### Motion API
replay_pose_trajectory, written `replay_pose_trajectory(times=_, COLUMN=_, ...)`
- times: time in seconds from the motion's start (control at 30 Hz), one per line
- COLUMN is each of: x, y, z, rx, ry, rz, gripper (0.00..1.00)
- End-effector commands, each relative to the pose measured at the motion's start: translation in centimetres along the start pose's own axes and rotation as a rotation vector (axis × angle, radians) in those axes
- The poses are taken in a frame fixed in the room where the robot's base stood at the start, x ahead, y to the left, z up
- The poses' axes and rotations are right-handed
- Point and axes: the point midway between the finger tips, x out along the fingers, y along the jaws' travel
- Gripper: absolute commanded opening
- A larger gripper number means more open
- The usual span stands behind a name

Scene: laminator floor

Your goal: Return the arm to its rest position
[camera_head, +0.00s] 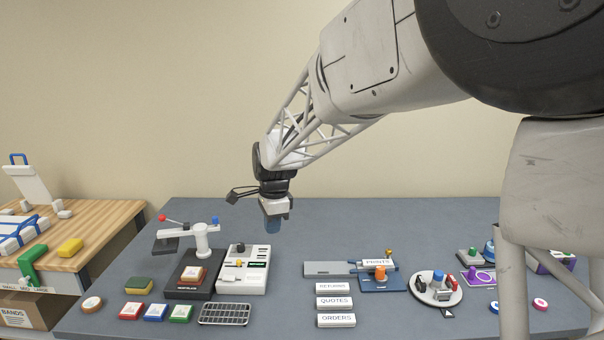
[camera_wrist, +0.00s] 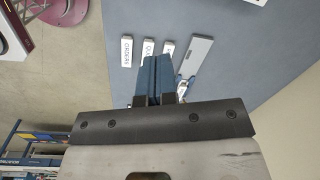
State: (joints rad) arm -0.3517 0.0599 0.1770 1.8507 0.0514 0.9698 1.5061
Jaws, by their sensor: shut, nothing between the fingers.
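My gripper (camera_head: 273,224) hangs above the far middle of the blue-grey table (camera_head: 260,212), its fingers pointing down, apart from the things on the table. In the wrist view its two blue fingers (camera_wrist: 156,78) lie side by side, shut, with nothing seen between them. My arm reaches in from the upper right.
A lever press (camera_head: 201,240) and a white keyed device (camera_head: 243,270) stand left of centre. White blocks marked RETURNS (camera_head: 331,287), QUOTES (camera_head: 334,303) and ORDERS (camera_head: 336,321) lie in the middle. A round turntable (camera_head: 436,290) stands to the right. A wooden table (camera_head: 100,228) adjoins at left.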

Motion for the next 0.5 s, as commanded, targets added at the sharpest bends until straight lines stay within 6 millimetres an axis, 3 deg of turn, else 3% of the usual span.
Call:
replay_pose_trajectory(times=0.2, x=-2.8, y=5.5, z=-3.0, rx=-0.139, ry=0.014, rz=-0.021, gripper=0.00)
replay_pose_trajectory(times=0.5, x=-5.4, y=13.2, z=-6.0, rx=-0.338, ry=0.039, rz=-0.040, gripper=0.00)
